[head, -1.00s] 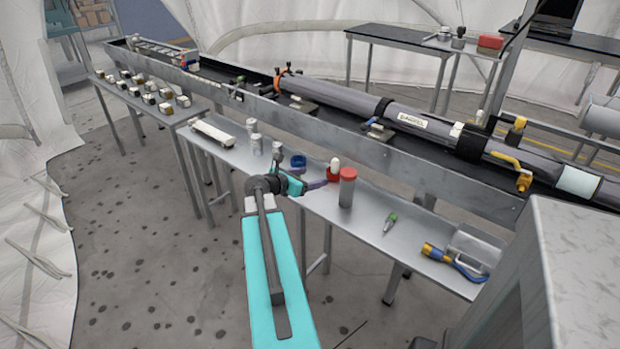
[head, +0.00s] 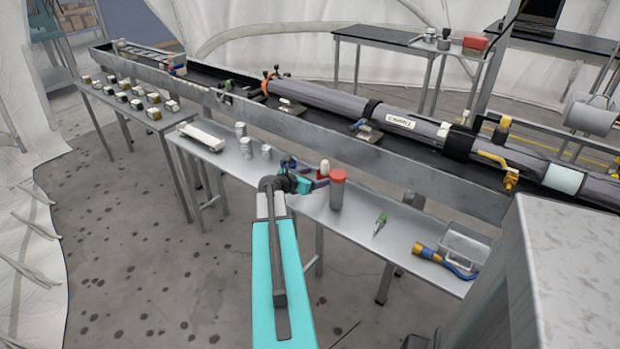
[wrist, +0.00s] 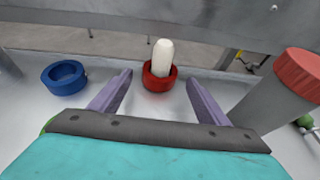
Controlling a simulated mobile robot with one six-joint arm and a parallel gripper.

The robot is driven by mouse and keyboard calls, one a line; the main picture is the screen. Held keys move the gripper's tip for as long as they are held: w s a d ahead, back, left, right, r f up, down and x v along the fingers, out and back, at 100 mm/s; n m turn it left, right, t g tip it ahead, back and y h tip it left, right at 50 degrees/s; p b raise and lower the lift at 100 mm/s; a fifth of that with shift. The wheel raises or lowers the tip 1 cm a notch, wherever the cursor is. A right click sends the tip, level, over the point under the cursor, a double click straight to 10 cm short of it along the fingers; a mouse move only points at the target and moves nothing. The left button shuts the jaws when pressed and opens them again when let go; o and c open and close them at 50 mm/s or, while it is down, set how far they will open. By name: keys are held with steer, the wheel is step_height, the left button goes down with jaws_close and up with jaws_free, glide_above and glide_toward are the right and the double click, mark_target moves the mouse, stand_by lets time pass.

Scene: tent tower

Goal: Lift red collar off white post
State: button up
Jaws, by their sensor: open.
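The white post (wrist: 163,54) stands upright on the metal bench, with the red collar (wrist: 159,78) around its lower part. In the head view the white post (head: 324,167) and the red collar (head: 320,181) show just past my gripper, which partly hides the collar. My gripper (wrist: 160,90) is open, its two purple fingers pointing toward the collar. In the wrist view the collar lies between the finger lines, a little beyond the tips, and nothing is held. My gripper (head: 312,185) also shows in the head view.
A blue ring (wrist: 64,77) lies left of the fingers. A grey cylinder with a red cap (head: 338,190) stands close on the right. Pale cans (head: 246,148) stand farther left. The long trough's metal wall (head: 400,180) runs behind the bench (head: 350,222).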

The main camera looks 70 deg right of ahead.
mark_target(322, 174)
steer(key=shift+x, duration=2.25)
steer(key=shift+c, duration=0.3)
steer(key=shift+r, duration=0.1)
steer(key=c, duration=1.1)
steer(key=shift+r+p, duration=4)
steer(key=shift+r, duration=0.85)
